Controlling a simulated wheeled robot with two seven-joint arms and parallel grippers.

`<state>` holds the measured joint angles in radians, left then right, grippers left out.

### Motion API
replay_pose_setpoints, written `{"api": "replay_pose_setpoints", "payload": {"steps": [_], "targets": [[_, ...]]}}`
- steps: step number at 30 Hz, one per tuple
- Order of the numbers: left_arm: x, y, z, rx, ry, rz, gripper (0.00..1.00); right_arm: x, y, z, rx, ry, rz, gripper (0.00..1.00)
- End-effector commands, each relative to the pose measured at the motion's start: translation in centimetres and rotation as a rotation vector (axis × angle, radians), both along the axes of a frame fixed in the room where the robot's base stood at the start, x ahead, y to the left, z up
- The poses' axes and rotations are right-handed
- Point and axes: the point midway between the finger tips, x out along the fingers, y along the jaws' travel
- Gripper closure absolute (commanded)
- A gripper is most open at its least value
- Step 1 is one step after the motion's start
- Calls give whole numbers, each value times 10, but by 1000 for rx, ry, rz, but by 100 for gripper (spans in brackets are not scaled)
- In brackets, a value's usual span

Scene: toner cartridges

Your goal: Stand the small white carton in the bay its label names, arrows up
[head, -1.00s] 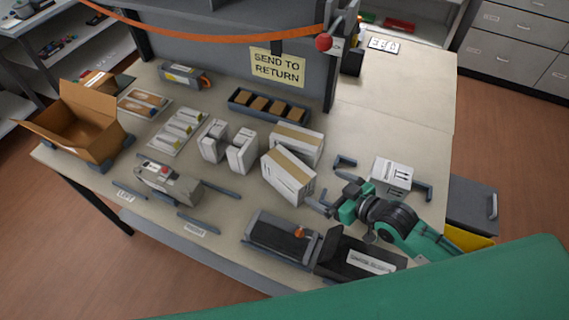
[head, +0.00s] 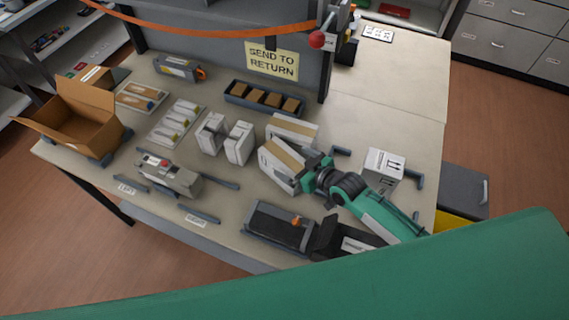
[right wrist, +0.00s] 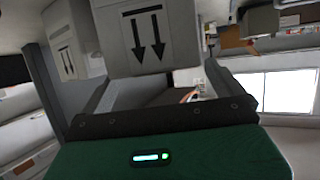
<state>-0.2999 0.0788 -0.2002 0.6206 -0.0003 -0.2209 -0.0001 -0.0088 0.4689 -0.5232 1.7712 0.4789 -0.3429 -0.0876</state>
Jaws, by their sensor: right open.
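In the head view, two small white cartons (head: 211,133) (head: 240,143) stand side by side mid-table. Two larger white cartons with brown tape (head: 292,131) (head: 281,165) lie to their right. Another white carton (head: 383,167) with arrow marks pointing up stands at the right between dark corner rails. My right gripper (head: 303,172) is open at the right side of the nearer taped carton; whether it touches is unclear. In the right wrist view, a white carton (right wrist: 147,62) with two arrows pointing down in the picture lies between the fingers, and a second arrow-marked carton (right wrist: 68,45) is left.
Dark rails (head: 222,178) and small labels (head: 197,217), too small to read, lie at the front edge. A grey device (head: 168,173) stands behind them.

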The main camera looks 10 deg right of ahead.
Motion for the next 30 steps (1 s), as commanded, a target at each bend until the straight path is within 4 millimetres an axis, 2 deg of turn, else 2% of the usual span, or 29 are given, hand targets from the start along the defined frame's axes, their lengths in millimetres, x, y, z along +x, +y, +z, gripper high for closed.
{"api": "replay_pose_setpoints", "payload": {"steps": [1, 6, 16, 27, 28, 30], "targets": [[0, 0, 9, 0, 0, 0, 6, 6, 4, 4, 1, 0, 0, 2], [0, 0, 11, 0, -1, 0, 6, 19, 12, -6, 1, -1, 1, 2], [1, 0, 11, 0, -1, 0, 6, 21, 14, -10, 1, -1, 1, 4], [0, 0, 11, 0, -1, 0, 6, 21, 14, -10, 0, 0, 1, 76], [0, 0, 12, 0, -1, 0, 6, 22, 14, -8, 2, -3, 0, 80], [0, 1, 12, 1, -1, 0, 6, 22, 14, -8, 2, -3, 0, 80]]}}
